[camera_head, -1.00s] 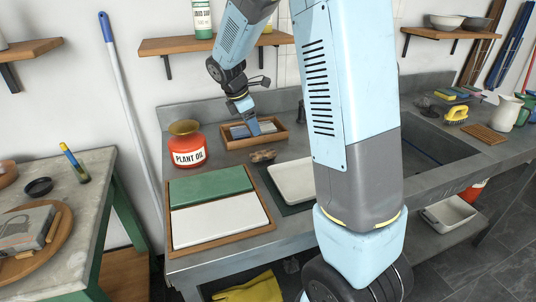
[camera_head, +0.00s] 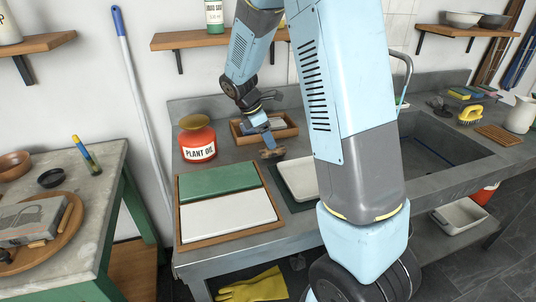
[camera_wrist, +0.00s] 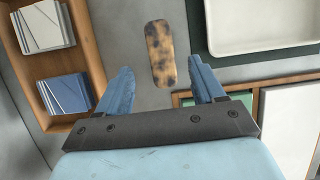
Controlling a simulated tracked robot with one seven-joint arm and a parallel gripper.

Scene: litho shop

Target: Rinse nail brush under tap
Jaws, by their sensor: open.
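A mottled brown, rounded oblong piece that looks like the nail brush (camera_wrist: 160,53) lies on the grey worktop. It also shows in the head view (camera_head: 272,153), just below my gripper (camera_head: 268,140). In the wrist view my gripper (camera_wrist: 160,69) is open and empty, with the brush between and beyond its fingertips, apart from them. The curved grey tap (camera_head: 405,62) stands behind my arm at the sink (camera_head: 440,143).
A wooden tray (camera_wrist: 87,39) with white and blue blocks sits close beside the brush. A white tray (camera_wrist: 210,38) and a framed green and white board (camera_head: 230,242) are nearby. A red plant oil jar (camera_head: 198,140) stands left. A yellow scrub brush (camera_head: 470,115) lies right of the sink.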

